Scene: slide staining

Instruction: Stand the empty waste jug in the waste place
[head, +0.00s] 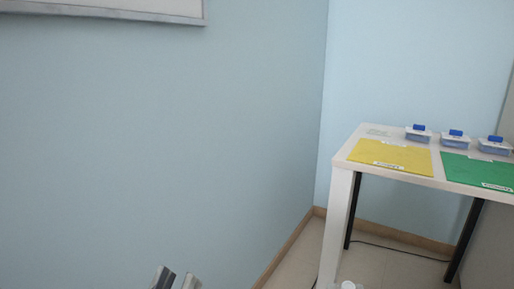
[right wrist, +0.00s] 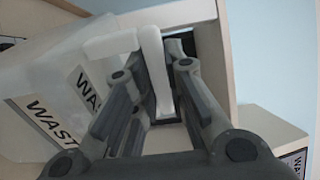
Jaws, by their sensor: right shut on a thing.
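The waste jug (right wrist: 50,68) is a pale translucent container with a black-and-white WASTE label, at the left of the right wrist view. My right gripper (right wrist: 178,52) is shut on its white handle (right wrist: 155,72). The fingers hide part of the jug, and its base and what lies inside cannot be made out.
A white table (head: 346,160) at the right of the head view bears a yellow mat (head: 390,154), a green mat (head: 480,172) and blue-capped containers (head: 455,140). A small white round top (head: 348,286) shows at the bottom edge. Pale wooden panels (right wrist: 268,125) stand near the right gripper.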

